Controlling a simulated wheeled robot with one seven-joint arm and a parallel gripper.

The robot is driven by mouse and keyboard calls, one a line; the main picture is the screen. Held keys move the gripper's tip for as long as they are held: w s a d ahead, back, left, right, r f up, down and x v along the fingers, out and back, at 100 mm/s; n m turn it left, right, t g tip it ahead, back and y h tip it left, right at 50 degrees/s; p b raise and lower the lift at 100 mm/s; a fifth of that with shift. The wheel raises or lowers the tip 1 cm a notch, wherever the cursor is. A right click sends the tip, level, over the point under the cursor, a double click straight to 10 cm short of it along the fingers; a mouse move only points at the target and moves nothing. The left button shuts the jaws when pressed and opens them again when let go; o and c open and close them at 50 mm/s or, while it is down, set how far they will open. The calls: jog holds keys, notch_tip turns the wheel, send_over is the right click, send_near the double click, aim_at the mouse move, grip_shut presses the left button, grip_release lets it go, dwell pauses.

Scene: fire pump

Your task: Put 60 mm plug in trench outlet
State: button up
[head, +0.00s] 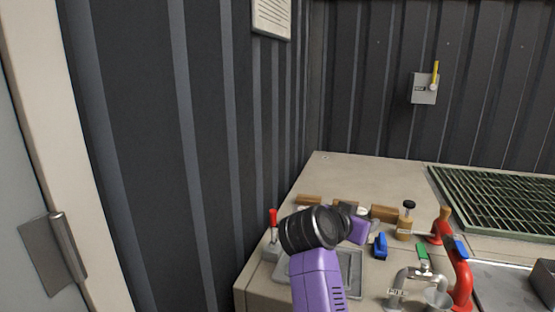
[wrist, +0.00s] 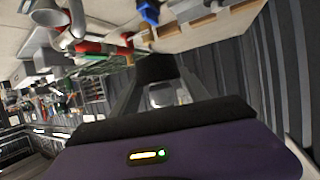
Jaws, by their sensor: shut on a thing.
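My gripper (wrist: 157,84) shows in the wrist view, with its two dark fingers closed in around a small pale grey and dark object (wrist: 162,96). I cannot tell from its shape whether this is the 60 mm plug. In the head view my purple and black arm covers most of the gripper, and only a purple part of the hand (head: 357,230) shows over the bench. A tan plug-like piece with a black knob (head: 405,222) stands on the bench to the right of the hand. I cannot make out the trench outlet.
The beige bench (head: 345,175) carries a red-handled lever (head: 273,222), a blue item (head: 380,246), a grey tap (head: 410,276) and a thick red pipe (head: 461,282). A green grating (head: 500,197) lies at the back right. The bench's back left is clear. Dark ribbed walls stand behind and left.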

jog(key=shift+w+r, duration=0.5)
jog(key=shift+a+r+n+t+y, duration=0.15)
jog(key=shift+r+n+t+y, duration=0.1)
jog(key=shift+n+t+y, duration=0.05)
jog(key=s+a+f+n+t+y, duration=0.1)
jog(key=s+a+f, duration=0.1)
jog(key=s+f, duration=0.35)
jog(key=s+a+f+n+y, duration=0.1)
jog(key=s+f+n+y, duration=0.1)
jog(key=f, duration=0.6)
jog(key=s+a+f+n+t+y, duration=0.1)
jog(key=s+a+f, duration=0.1)
jog(key=s+f, duration=0.35)
jog(key=s+d+f+n+y, duration=0.1)
jog(key=s+d+f+y, duration=0.1)
jog(key=s+f, duration=0.6)
jog(key=s+d+f+n+y, duration=0.2)
jog(key=s+d+f, duration=0.1)
jog(key=s+f, duration=0.5)
jog(key=shift+s+d+f+n+t, duration=0.3)
jog(key=shift+s+d+t, duration=0.1)
jog(key=shift+s, duration=0.2)
